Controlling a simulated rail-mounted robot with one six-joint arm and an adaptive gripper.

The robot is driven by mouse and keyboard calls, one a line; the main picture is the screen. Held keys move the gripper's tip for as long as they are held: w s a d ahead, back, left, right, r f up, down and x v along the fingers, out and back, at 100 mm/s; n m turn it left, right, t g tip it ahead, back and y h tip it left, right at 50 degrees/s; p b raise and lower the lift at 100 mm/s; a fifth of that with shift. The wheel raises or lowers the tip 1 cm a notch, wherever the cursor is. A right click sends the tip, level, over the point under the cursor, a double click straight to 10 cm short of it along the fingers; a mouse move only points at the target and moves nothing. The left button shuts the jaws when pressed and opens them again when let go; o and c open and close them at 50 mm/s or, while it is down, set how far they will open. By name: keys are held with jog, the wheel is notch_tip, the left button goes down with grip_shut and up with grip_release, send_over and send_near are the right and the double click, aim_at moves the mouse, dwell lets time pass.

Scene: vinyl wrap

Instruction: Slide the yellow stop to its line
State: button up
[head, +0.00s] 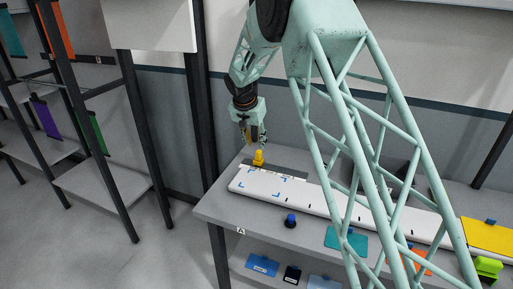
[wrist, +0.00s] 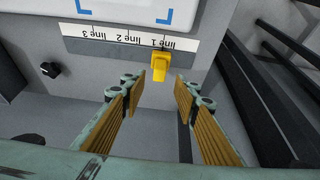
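The yellow stop (head: 258,158) stands at the back left end of the table in the head view. In the wrist view the yellow stop (wrist: 160,72) sits on the edge of a pale strip (wrist: 118,44) marked line 1, line 2 and line 3, upside down. It is by the line 1 mark. My gripper (wrist: 160,84) is open, its two ribbed tan fingers apart, one on each side of the stop's near end in the picture. Nothing is between them that they touch. In the head view my gripper (head: 254,140) is just above the stop, pointing down.
A long white board (head: 310,198) with blue corner marks lies in front of the stop. A dark blue knob (head: 291,221) stands near the table's front edge. A black knob (wrist: 49,69) shows left in the wrist view. Dark rack posts (head: 203,95) stand left of the table.

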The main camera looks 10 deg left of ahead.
jog(key=shift+v, duration=1.4)
jog(key=s+d+r+n, duration=0.1)
jog(key=s+d+r, duration=2.4)
jog(key=s+r, duration=0.15)
jog(key=s+d+r, duration=0.1)
jog(key=s+d, duration=0.3)
jog(key=s, duration=0.7)
jog(key=s+d+r, duration=0.2)
jog(key=s+d, duration=0.2)
jog(key=s, duration=0.7)
jog(key=s+d+f+n, duration=0.1)
jog(key=s+f, duration=0.1)
jog(key=s, duration=0.8)
jog(key=s+d+f+y, duration=0.1)
jog(key=s+f, duration=0.2)
jog(key=s, duration=0.7)
jog(key=shift+d+n, duration=0.25)
jog(key=shift+n, duration=0.15)
jog(key=shift+s, duration=0.1)
